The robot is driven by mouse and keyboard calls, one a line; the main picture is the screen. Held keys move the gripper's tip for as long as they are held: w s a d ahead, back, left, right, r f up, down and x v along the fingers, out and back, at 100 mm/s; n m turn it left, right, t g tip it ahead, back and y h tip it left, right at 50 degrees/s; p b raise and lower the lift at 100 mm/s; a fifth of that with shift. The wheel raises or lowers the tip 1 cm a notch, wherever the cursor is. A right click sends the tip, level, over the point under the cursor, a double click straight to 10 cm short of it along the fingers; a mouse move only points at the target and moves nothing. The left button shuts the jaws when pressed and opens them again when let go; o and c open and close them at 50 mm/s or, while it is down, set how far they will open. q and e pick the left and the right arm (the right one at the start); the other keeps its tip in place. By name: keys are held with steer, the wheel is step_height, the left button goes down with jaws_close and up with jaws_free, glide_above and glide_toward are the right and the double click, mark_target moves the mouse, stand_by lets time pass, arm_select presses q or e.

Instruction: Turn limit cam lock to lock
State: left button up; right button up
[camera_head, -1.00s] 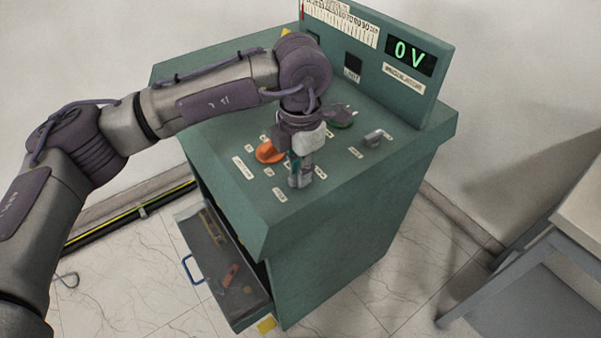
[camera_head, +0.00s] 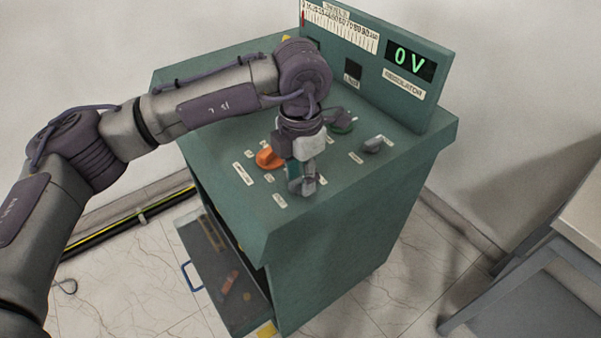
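The green control cabinet (camera_head: 330,235) stands in the middle of the view, with labelled switches on its sloping top. My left gripper (camera_head: 301,188) points down at the front part of that panel, right of the orange knob (camera_head: 268,158). Its fingers are at or close over the panel and cover what lies under them. I cannot tell whether they hold a knob. The limit cam lock cannot be made out; the labels are too small to read. My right gripper is not in view.
The upright panel at the back carries a display (camera_head: 410,57) reading 0 V. An open drawer (camera_head: 228,275) with a blue handle juts out at the cabinet's front left, holding small items. A grey table (camera_head: 550,265) stands at the right.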

mark_target(300, 180)
arm_select(q)
steer(key=shift+r, duration=0.1)
step_height(300, 180, up, 12)
stand_by(0.4)
stand_by(0.4)
